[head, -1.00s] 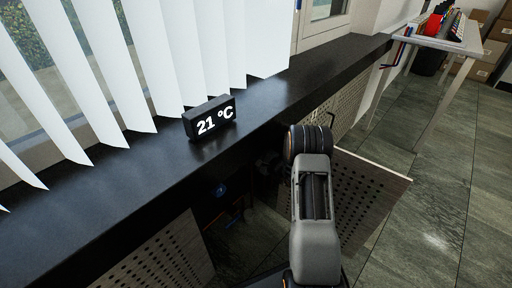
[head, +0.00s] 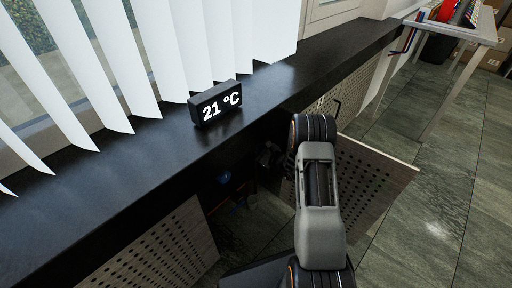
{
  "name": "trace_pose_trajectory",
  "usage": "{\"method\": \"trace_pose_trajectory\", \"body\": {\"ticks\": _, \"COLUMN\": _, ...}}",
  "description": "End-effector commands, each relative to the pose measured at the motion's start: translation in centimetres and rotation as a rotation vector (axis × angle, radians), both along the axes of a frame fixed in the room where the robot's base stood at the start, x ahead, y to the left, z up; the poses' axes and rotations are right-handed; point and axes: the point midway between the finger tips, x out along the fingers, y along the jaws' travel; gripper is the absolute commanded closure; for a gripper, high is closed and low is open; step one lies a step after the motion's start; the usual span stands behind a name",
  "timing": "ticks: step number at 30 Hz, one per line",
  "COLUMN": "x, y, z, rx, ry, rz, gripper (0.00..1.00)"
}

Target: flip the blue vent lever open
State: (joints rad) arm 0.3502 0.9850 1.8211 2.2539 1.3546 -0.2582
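A small blue part (head: 224,178), possibly the vent lever, shows in the dark opening under the black sill. It is too small and dark to tell its position. My gripper (head: 268,156) seems to be the dark shape at the opening's upper right, beyond my grey arm, to the right of the blue part. Its fingers are lost in shadow, and I cannot tell whether they are open or touch anything.
A black sill (head: 120,185) runs above the opening and carries a "21 °C" display (head: 216,102). White blinds (head: 190,50) hang behind it. Perforated panels stand left (head: 160,255) and right (head: 375,180) of the opening.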

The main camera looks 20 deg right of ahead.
Motion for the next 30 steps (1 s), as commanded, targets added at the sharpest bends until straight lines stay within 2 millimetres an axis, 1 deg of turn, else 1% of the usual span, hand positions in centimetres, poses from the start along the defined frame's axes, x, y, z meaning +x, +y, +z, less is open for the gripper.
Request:
{"method": "trace_pose_trajectory", "body": {"ticks": 12, "x": -0.07, "y": -0.04, "z": -0.09, "rx": 0.011, "ry": 0.007, "rz": -0.002, "gripper": 1.0}}
{"method": "trace_pose_trajectory", "body": {"ticks": 13, "x": -0.07, "y": -0.04, "z": -0.09, "rx": 0.011, "ry": 0.007, "rz": -0.002, "gripper": 0.81}}
{"method": "trace_pose_trajectory", "body": {"ticks": 20, "x": -0.05, "y": -0.04, "z": -0.06, "rx": 0.009, "ry": 0.005, "rz": -0.001, "gripper": 0.59}}
{"method": "trace_pose_trajectory", "body": {"ticks": 21, "x": -0.05, "y": -0.04, "z": -0.05, "rx": 0.009, "ry": 0.005, "rz": -0.001, "gripper": 0.57}}
{"method": "trace_pose_trajectory", "body": {"ticks": 27, "x": -0.06, "y": -0.06, "z": -0.03, "rx": 0.008, "ry": 0.005, "rz": -0.001, "gripper": 0.57}}
{"method": "trace_pose_trajectory", "body": {"ticks": 30, "x": -0.42, "y": -0.3, "z": 0.03, "rx": 0.007, "ry": 0.005, "rz": -0.003, "gripper": 0.57}}
